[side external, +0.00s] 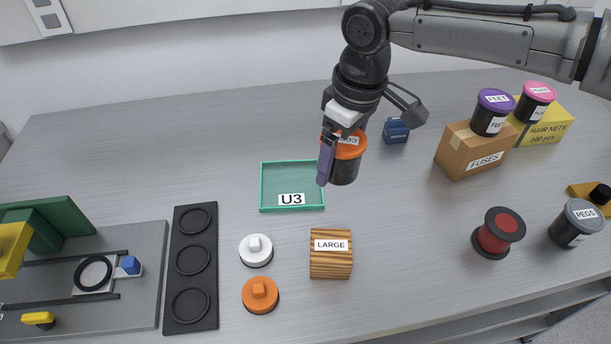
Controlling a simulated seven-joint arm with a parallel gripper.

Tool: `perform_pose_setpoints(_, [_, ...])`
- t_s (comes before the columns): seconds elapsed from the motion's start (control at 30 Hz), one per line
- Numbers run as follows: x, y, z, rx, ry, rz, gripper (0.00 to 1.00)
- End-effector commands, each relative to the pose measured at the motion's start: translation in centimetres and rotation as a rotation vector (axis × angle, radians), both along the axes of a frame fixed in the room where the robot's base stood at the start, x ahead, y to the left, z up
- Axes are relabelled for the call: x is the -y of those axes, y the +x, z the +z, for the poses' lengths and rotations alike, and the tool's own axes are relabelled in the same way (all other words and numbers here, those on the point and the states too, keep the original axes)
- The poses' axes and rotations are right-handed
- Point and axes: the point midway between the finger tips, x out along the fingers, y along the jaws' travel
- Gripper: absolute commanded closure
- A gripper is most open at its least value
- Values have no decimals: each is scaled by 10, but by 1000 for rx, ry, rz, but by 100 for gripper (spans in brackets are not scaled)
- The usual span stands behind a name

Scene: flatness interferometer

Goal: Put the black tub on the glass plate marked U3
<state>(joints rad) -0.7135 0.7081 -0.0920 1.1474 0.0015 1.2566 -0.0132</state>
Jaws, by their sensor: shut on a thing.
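My gripper (340,155) is shut on a black tub (345,170) with an orange lid and a white label, which is partly covered and not clearly readable. One purple finger lies along the tub's left side; the other is mostly hidden behind it. The tub is roughly upright and appears to be held above the table, just right of the U3 plate. The plate marked U3 (280,176) is a green, see-through square with a raised bright green rim and a white label at its front. It lies empty on the table.
A striped wooden block labelled LARGE (331,262), a white knobbed disc (256,251) and an orange one (260,295) are in front of the plate. A small blue box (396,131) stands behind right. Boxes carrying two tubs, a red spool (497,234) and a PEGS tub (576,224) are right.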

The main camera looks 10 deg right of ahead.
Motion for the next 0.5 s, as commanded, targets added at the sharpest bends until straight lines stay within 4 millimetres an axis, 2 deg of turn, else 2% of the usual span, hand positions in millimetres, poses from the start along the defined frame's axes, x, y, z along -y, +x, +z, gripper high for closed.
perform_pose_setpoints(0.1, [-13, 16, -10, 1, 1, 0, 65])
perform_pose_setpoints(0.3, [-31, 36, -45, -1, -1, 0, 65])
perform_pose_setpoints(0.5, [-40, 46, -59, 0, 0, 0, 65])
